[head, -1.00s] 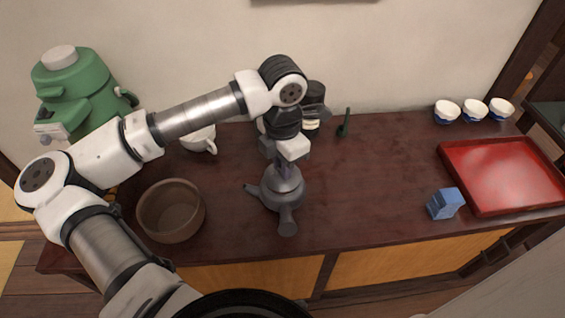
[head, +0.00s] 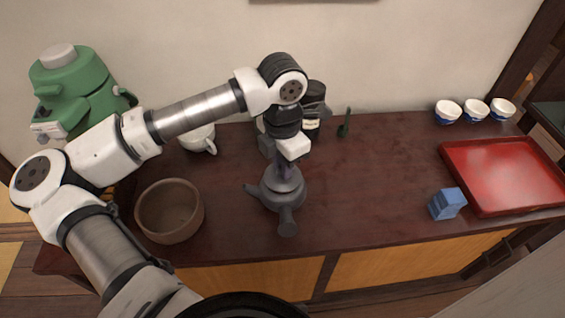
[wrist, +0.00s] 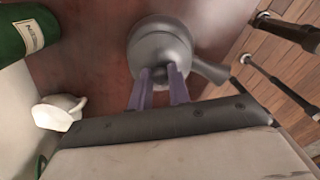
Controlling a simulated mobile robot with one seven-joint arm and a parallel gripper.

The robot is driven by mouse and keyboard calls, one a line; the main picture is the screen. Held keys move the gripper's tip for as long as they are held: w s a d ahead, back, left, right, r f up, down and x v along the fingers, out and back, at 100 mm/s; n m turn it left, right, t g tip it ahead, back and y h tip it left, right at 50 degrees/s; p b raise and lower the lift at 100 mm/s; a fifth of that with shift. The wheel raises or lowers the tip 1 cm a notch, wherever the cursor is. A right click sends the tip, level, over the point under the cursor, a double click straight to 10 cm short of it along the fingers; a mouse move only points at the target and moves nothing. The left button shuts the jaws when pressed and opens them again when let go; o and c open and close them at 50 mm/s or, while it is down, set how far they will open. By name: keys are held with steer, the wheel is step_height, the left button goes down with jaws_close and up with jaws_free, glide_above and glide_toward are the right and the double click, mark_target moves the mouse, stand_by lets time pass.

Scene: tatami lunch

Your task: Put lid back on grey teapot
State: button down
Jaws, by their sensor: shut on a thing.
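The grey teapot (head: 283,190) stands upright on the dark wooden counter, its spout to the left and its handle toward the front edge. It also shows in the wrist view (wrist: 160,42). My gripper (head: 285,168) points down right over the teapot's top. In the wrist view its purple fingers (wrist: 160,78) are shut on the knob of the grey lid (wrist: 158,62). The lid appears at the teapot's mouth; whether it is fully seated I cannot tell, as the fingers and wrist hide part of it.
A brown bowl (head: 170,211) stands left of the teapot, with a white cup (head: 198,138) behind it. A green dispenser (head: 78,92) is at the back left. The counter between teapot and block is clear.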

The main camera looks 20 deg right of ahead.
steer(key=c, duration=1.2)
jaws_free()
steer(key=shift+c, duration=0.2)
steer(key=shift+o, duration=0.5)
steer(key=o, duration=0.4)
steer(key=shift+r+p, duration=1.45)
steer(key=shift+r, duration=2.05)
